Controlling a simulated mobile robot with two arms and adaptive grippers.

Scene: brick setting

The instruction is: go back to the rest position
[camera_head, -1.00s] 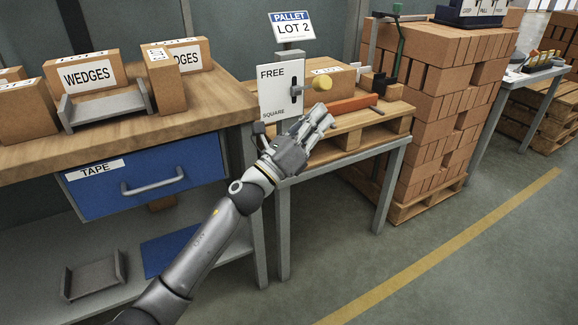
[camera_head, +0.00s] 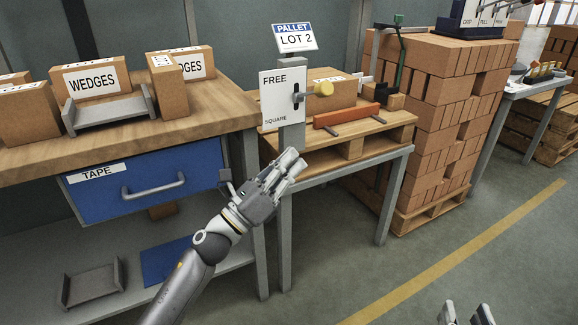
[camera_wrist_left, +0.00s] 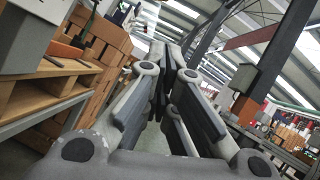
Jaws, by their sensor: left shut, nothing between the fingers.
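The workbench (camera_head: 215,112) with a blue TAPE drawer (camera_head: 145,190) is at the left. A side table (camera_head: 345,170) holds a pallet with a red bar (camera_head: 346,116). A brick stack (camera_head: 440,125) stands behind to the right. The floor (camera_head: 330,255) in front is clear.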

